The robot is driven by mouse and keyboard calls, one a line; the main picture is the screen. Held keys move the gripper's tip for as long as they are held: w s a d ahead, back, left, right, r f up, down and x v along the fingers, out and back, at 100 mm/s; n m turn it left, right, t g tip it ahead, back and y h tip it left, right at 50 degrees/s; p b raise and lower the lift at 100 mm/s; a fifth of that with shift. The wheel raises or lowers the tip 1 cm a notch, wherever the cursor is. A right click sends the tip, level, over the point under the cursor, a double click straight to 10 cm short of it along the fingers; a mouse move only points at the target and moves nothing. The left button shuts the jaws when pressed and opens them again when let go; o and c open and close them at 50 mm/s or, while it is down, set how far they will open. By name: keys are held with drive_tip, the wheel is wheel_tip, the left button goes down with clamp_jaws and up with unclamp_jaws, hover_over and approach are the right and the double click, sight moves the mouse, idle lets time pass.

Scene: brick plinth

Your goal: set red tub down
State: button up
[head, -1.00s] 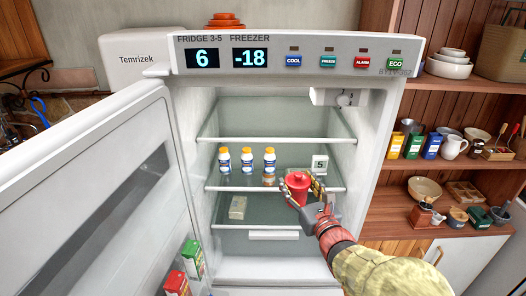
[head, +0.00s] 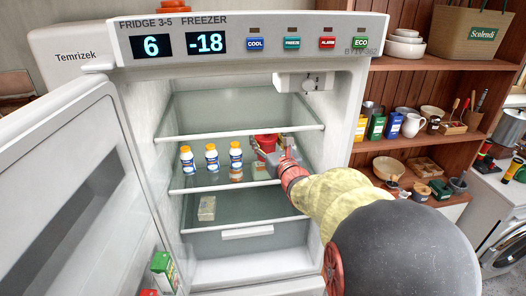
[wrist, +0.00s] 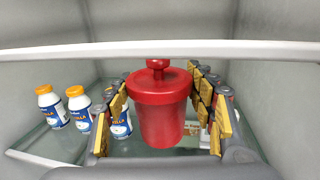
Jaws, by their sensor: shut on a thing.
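The red tub (head: 265,142) has a lid with a knob and is upright inside the open fridge, at the level of the middle shelf (head: 200,182). In the wrist view the tub (wrist: 163,110) fills the space between the yellow-padded fingers. My gripper (head: 278,150) is shut on it; the gripper also shows in the wrist view (wrist: 165,112). The tub's base is partly hidden, so I cannot tell whether it touches the shelf.
Three white bottles with orange caps (head: 211,158) stand left of the tub. An upper shelf edge (head: 240,132) runs above. A pale block (head: 207,208) lies on the lower shelf. The open door (head: 70,190) is at left.

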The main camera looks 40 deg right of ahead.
drive_tip(key=w+f, duration=0.1)
drive_tip(key=f, duration=0.1)
drive_tip(key=w+d+f+b, duration=0.1)
drive_tip(key=f, duration=0.1)
drive_tip(key=w+d+f+b, duration=0.1)
drive_tip(key=w+f, duration=0.1)
drive_tip(key=shift+d+f, duration=0.1)
drive_tip(key=shift+d, duration=0.1)
drive_tip(key=shift+w+d+f+b, duration=0.15)
drive_tip(key=shift+w+f+b, duration=0.05)
drive_tip(key=shift+f+b, duration=0.15)
drive_tip(key=shift+f, duration=0.2)
drive_tip(key=o, duration=1)
drive_tip(key=shift+o, duration=0.2)
drive_tip(key=shift+r, duration=0.2)
